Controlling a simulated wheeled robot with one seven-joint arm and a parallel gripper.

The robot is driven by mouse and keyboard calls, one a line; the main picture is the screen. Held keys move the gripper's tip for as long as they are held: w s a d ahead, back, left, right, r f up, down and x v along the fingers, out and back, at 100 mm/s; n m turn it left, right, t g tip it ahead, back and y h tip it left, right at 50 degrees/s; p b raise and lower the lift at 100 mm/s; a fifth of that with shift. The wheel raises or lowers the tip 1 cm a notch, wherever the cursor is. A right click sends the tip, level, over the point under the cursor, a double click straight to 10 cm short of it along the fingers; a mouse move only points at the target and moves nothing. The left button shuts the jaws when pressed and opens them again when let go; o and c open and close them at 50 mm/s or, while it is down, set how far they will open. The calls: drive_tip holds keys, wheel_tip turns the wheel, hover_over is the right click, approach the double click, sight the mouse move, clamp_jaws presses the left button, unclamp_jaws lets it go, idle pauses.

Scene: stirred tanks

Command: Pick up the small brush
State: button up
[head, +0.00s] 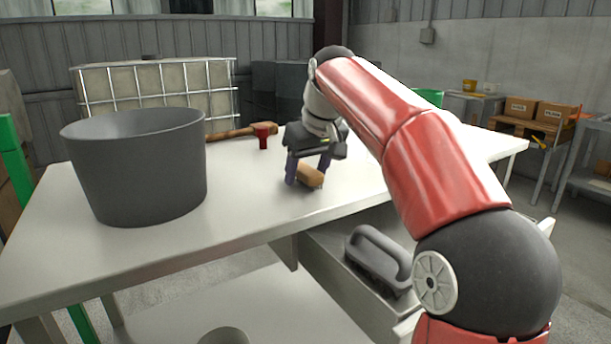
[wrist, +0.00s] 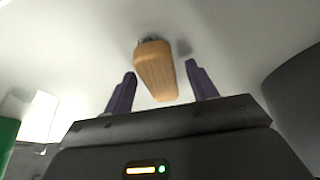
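The small brush is a short block with a wooden, tan back (head: 310,176), on or just above the white table top. It also shows in the wrist view (wrist: 155,72), with a bit of dark bristle at its far end. My gripper (head: 307,174) is over the brush and points down at it. In the wrist view my gripper (wrist: 160,88) is open, with one dark purple finger on each side of the brush and a gap visible on both sides. Whether the brush touches the table is hard to tell.
A large grey tub (head: 140,175) stands on the table (head: 240,215) at left. A wooden-handled hammer (head: 240,131) lies behind my gripper. An open drawer (head: 340,270) below the table's front edge holds a grey-handled tool (head: 378,255). The table between tub and gripper is clear.

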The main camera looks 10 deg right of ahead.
drive_tip(key=c, duration=1)
drive_tip(key=shift+o, duration=0.2)
